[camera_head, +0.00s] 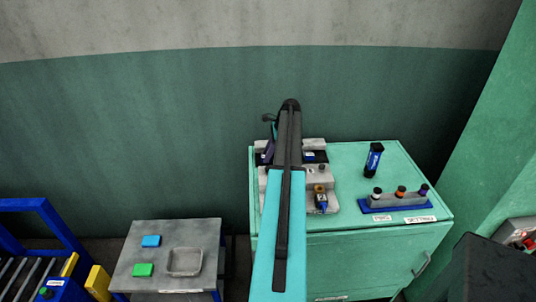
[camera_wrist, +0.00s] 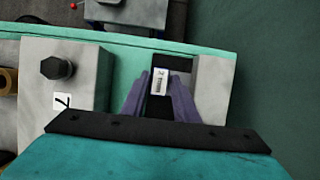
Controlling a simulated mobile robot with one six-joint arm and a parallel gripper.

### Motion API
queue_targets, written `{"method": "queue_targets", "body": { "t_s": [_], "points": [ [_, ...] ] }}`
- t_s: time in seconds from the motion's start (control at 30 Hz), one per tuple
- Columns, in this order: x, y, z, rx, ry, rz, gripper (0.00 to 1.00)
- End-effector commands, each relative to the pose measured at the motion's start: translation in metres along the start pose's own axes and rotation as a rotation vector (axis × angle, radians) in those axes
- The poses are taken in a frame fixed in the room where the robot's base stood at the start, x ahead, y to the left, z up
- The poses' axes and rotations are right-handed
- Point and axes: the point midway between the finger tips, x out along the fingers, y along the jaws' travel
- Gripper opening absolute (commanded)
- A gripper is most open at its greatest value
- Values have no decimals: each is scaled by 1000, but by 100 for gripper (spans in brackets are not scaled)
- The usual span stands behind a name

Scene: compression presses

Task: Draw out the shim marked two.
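In the wrist view, a dark shim (camera_wrist: 160,108) with a white label sits in a slot of a grey block (camera_wrist: 209,88). The mark on its label is too small to read surely. The two purple fingers of my gripper (camera_wrist: 160,82) stand on either side of it; I cannot tell whether they press on it. Another dark piece with a small blue-white label (camera_head: 309,156) shows right of the arm.
The fixture stands on a green cabinet (camera_head: 375,227). To its right are a black-and-blue cylinder (camera_head: 374,160) and a blue rack (camera_head: 412,206) with three capped pins. A grey table (camera_head: 190,232) at left bears a tray (camera_head: 200,262), a blue block (camera_head: 151,241) and a green block (camera_head: 143,270).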

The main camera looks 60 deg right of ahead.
Motion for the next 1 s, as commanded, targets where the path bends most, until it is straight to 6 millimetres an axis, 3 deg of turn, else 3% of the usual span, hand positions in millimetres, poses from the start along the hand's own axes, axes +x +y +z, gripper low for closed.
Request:
{"method": "queue_targets", "body": {
  "t_s": [0.03, 0.13, 0.17, 0.47, 1.0],
  "points": [
    [0, 0, 0, 0, 0, 0, 18],
    [0, 0, 0, 0, 0, 0, 1],
    [0, 0, 0, 0, 0, 0, 0],
    [-1, 4, 0, 0, 0, -1, 0],
    [-1, 44, -1, 2, 0, 1, 0]
  ]
}}
